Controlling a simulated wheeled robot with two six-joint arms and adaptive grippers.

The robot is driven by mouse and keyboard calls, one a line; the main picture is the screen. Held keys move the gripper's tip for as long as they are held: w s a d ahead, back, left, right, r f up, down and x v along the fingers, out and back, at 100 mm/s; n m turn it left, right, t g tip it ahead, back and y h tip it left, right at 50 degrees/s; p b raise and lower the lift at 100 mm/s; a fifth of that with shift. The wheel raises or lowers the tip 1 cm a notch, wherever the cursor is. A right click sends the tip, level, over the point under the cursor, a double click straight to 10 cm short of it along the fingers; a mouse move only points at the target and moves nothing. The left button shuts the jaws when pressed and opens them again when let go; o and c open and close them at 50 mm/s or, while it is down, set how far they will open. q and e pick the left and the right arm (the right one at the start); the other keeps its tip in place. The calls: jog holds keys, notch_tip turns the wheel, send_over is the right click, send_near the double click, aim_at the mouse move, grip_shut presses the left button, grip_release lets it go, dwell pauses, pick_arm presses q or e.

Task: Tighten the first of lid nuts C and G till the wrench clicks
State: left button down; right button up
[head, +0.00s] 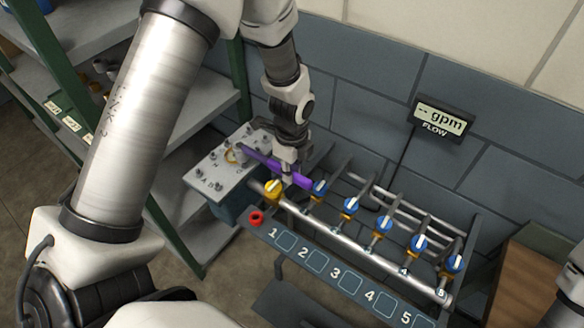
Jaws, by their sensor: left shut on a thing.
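A purple wrench (300,179) is held in my left gripper (287,172), which is shut on it. The wrench slants from upper left to lower right. Its far upper-left end (250,153) reaches over the grey casing lid (205,168). Several lid nuts stand on this lid, with small letters beside them. I cannot tell whether the wrench end sits on a nut. Letters C and G are too small to read surely. My right gripper is not in view.
Right of the casing stands a pipe rack (350,240) with several blue valves (351,206), a yellow valve (272,189) and a numbered front panel. A red ring (257,218) lies at its left corner. Green-framed shelves (205,105) stand left. A flow display (442,117) hangs on the wall.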

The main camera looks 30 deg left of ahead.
pick_arm(q)
jog(key=shift+d, duration=0.1)
dwell(0.3)
dwell(0.3)
jog(key=shift+w+p, duration=0.1)
jog(key=shift+p, duration=0.25)
jog(key=shift+f, duration=0.15)
jog(key=shift+f+b, duration=0.75)
jog(key=shift+f, duration=0.75)
